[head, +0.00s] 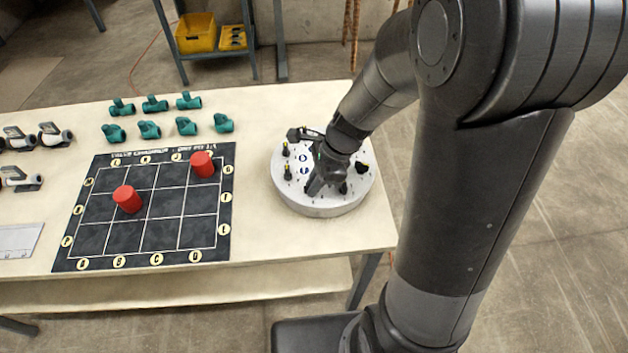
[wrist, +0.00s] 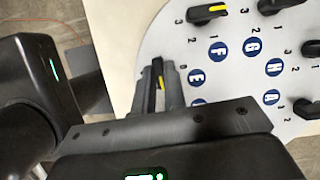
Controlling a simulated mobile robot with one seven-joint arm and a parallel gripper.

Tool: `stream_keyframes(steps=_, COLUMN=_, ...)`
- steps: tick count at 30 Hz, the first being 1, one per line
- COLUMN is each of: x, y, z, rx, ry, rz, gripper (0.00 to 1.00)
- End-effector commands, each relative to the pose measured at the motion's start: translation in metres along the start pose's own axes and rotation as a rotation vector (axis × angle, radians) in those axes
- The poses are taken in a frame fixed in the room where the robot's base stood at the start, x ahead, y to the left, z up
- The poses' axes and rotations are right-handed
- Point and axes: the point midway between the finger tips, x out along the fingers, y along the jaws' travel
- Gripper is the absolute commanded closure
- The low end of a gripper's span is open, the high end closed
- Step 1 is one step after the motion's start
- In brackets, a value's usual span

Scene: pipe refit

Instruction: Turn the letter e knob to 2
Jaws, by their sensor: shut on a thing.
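The round grey dial plate (head: 320,208) stands on the right end of the table and carries several black knobs around a ring of blue letter discs. In the wrist view, the letter E disc (wrist: 198,77) shows to the right of my gripper (wrist: 165,80). My gripper is shut on a black knob with a yellow mark (wrist: 160,72), the knob beside the E. The fingers hide most of this knob and some of its numbers, so I cannot read its setting. In the head view, my gripper (head: 318,186) is low over the plate.
Another knob (wrist: 207,13) sits near the F disc (wrist: 218,49), with further knobs on the right. A black grid board (head: 150,205) with red cylinders (head: 127,199) lies left of the plate. Several teal pipe fittings (head: 149,129) stand behind the board.

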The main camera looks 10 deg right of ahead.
Motion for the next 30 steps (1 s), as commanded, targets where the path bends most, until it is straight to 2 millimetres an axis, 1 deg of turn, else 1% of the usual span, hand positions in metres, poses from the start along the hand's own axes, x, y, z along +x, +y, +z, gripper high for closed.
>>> stream_keyframes(steps=6, x=-0.0005, y=0.0012, z=0.0004, rx=0.185, ry=0.0, rz=-0.079, gripper=1.0)
stream_keyframes(steps=15, x=-0.0002, y=0.0026, z=0.0007, rx=0.397, ry=0.0, rz=-0.166, gripper=1.0)
stream_keyframes(steps=22, x=-0.0001, y=0.0026, z=0.0012, rx=0.497, ry=-0.001, rz=-0.209, gripper=1.0)
stream_keyframes(steps=30, x=0.0002, y=0.003, z=0.0012, rx=0.544, ry=0.0, rz=-0.227, gripper=1.0)
